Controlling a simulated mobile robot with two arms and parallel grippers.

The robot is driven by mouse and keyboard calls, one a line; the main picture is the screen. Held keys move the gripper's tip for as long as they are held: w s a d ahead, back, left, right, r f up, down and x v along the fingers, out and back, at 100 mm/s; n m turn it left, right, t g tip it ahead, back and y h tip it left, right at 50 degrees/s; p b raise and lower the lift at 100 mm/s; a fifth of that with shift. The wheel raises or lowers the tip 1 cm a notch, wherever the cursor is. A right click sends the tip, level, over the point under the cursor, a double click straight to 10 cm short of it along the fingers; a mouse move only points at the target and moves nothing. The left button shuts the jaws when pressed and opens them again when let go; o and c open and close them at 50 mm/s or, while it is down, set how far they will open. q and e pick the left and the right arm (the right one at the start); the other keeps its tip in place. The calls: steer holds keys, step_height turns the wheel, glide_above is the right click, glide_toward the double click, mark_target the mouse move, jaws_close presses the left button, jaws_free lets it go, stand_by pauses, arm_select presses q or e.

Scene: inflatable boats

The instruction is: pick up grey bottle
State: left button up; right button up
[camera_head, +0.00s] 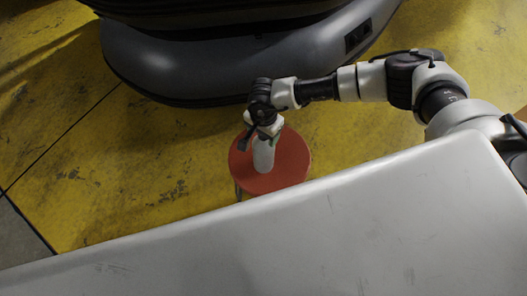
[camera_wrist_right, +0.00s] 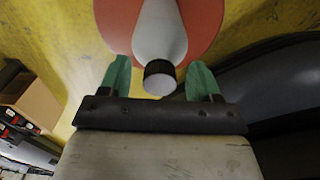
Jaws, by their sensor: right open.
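A pale grey bottle (camera_head: 263,155) stands on a round red stool top (camera_head: 289,165) in the head view. In the right wrist view the bottle (camera_wrist_right: 160,30) shows its black cap (camera_wrist_right: 160,77) toward the camera. My right gripper (camera_head: 262,134) is right at the bottle's upper end in the head view. In the right wrist view its two green fingertips (camera_wrist_right: 159,75) are apart, one on each side of the cap, with visible gaps. The gripper is open. My left gripper is not in view.
A dark grey inflatable boat (camera_head: 220,70) lies behind the stool on the worn yellow floor (camera_head: 130,165). A large white surface (camera_head: 330,235) fills the front of the head view, close to the stool. A cardboard box (camera_wrist_right: 35,98) shows at the left of the wrist view.

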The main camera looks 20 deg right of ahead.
steer(key=shift+f, duration=0.2)
steer(key=c, duration=1.1)
jaws_close()
steer(key=shift+r, duration=0.15)
